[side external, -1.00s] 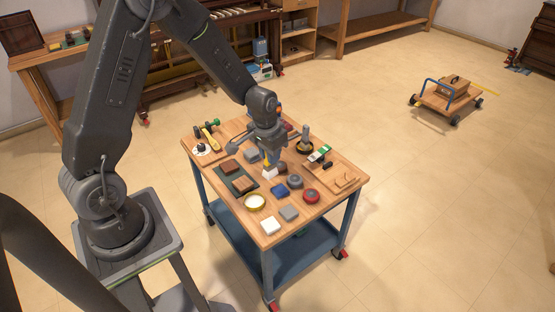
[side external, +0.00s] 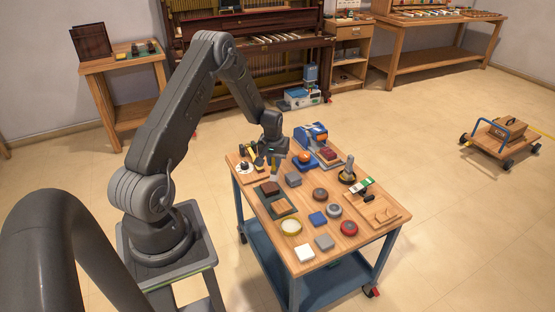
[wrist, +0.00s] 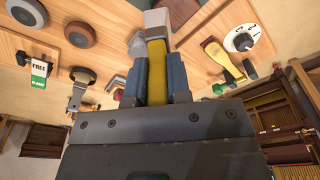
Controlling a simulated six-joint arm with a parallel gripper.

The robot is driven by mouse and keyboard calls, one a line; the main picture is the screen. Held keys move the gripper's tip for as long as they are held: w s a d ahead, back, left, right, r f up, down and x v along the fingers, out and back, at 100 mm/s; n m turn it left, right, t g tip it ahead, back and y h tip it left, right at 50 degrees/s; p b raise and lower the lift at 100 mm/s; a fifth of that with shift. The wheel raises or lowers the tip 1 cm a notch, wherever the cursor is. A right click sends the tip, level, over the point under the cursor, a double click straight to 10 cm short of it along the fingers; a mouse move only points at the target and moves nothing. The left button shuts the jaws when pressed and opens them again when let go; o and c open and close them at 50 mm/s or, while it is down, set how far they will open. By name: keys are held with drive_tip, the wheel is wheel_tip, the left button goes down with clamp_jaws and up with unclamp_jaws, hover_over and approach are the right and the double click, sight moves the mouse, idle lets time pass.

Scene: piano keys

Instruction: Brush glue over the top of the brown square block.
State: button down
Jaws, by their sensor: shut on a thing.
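My gripper (side external: 268,162) is shut on a yellow-handled brush (wrist: 156,58); its pale, blocky head (wrist: 158,20) points away from the jaws. The gripper hangs over the back left part of the table. A round yellow-rimmed dish (side external: 291,234) with pale contents stands near the front left edge. Whether the brush is wet cannot be seen.
Grey block (side external: 293,180), blue block (side external: 317,219), white block (side external: 304,253), round pieces (side external: 320,194) and a red disc (side external: 349,228) are spread over the table. A blue machine (side external: 312,135) stands at the back. A wooden tray (side external: 382,216) lies at the right.

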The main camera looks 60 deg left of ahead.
sight(272, 173)
drive_tip(key=shift+f, duration=2.7)
drive_tip(key=shift+a+f, duration=0.3)
drive_tip(key=shift+f, duration=0.35)
drive_tip(key=shift+w+a, duration=0.15)
drive_tip(key=shift+a, duration=2.85)
drive_tip(key=shift+d, duration=3.25)
drive_tip(key=shift+s+d, duration=0.1)
drive_tip(key=shift+s, duration=0.65)
drive_tip(key=shift+w+a, duration=0.15)
drive_tip(key=shift+a, duration=1.65)
drive_tip(key=shift+w+a, duration=0.1)
drive_tip(key=shift+a, duration=1.65)
drive_tip(key=shift+s+d, duration=0.15)
drive_tip(key=shift+d, duration=3.45)
drive_tip(key=shift+a+r, duration=0.1)
drive_tip(key=shift+r, duration=3.9)
